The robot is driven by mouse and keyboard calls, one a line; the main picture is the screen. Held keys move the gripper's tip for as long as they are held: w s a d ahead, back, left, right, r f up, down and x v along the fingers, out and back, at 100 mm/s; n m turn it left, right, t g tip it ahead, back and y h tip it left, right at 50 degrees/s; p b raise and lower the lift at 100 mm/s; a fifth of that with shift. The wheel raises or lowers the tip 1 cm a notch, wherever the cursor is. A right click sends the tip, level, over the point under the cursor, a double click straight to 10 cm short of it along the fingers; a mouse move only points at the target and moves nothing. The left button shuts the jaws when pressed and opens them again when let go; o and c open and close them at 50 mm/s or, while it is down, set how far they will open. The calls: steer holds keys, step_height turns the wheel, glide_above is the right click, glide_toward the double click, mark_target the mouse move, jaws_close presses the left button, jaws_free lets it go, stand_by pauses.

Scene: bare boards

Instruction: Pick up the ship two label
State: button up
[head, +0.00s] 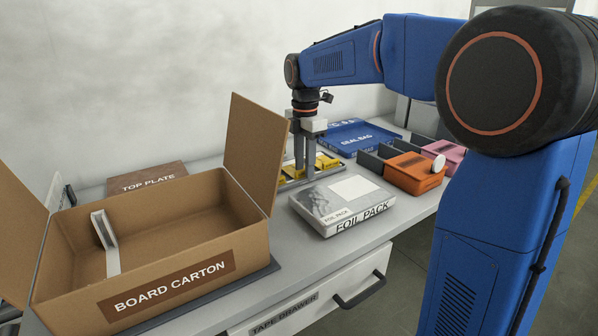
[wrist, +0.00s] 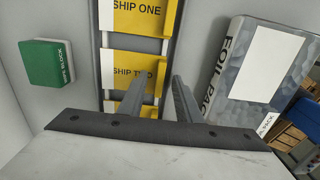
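The ship two label (wrist: 118,70) is a yellow and white card lying in a dark rack (wrist: 174,35), in the middle of the wrist view. The ship one label (wrist: 138,18) lies above it in that view, and another yellow label (wrist: 120,106) shows below, partly covered by my gripper. In the head view yellow labels (head: 327,162) show around my fingers, but I cannot read which is which. The left finger overlaps the ship two label's lower part in the wrist view; I cannot tell contact.
A foil pack (head: 325,208) lies close to the rack on its right in the wrist view. A green wipe block (wrist: 55,63) is on the left there.

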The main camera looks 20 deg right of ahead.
steer(key=shift+c, duration=0.3)
jaws_close()
steer(key=shift+r, duration=0.1)
